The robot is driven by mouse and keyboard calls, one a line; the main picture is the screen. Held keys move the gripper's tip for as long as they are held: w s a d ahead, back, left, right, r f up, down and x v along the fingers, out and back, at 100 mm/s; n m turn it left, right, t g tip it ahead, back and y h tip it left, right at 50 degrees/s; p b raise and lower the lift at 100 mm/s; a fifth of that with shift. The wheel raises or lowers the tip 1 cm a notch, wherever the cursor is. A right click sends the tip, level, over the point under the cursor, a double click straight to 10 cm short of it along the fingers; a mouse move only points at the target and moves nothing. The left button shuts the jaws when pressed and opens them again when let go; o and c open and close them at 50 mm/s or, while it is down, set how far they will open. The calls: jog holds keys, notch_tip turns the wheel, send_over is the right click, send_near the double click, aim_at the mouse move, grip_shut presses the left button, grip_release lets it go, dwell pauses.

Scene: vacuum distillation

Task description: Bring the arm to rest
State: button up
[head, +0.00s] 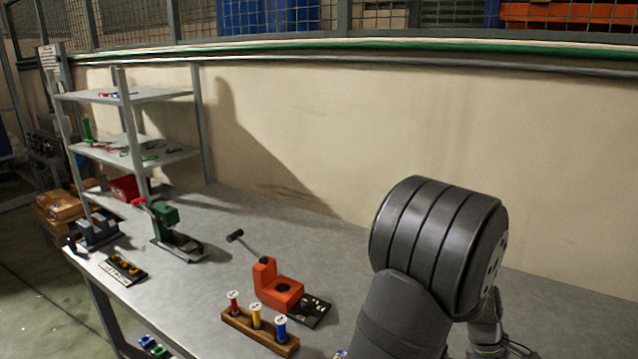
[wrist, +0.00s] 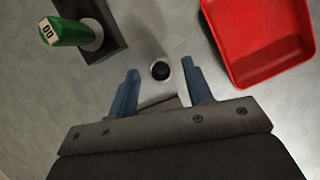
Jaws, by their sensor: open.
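My gripper (wrist: 161,88) shows in the wrist view, with two blue fingers spread apart and nothing held between them. A small round upright piece with a dark top and pale rim (wrist: 160,71) shows between and just beyond the fingertips; I cannot tell how far below them it is. In the head view my arm's dark, rounded links fill the lower right. My gripper's fingers cannot be made out in the head view.
In the wrist view a green cylinder (wrist: 72,33) is at upper left and a red tray (wrist: 211,45) at right. The head view shows a grey bench (head: 215,280), a shelf rack (head: 128,94), a green press (head: 166,218), an orange device (head: 277,288) and a spool block (head: 249,331).

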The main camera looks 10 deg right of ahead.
jog(key=shift+s+d+f, duration=0.1)
jog(key=shift+f, duration=0.05)
jog(key=shift+r, duration=1.55)
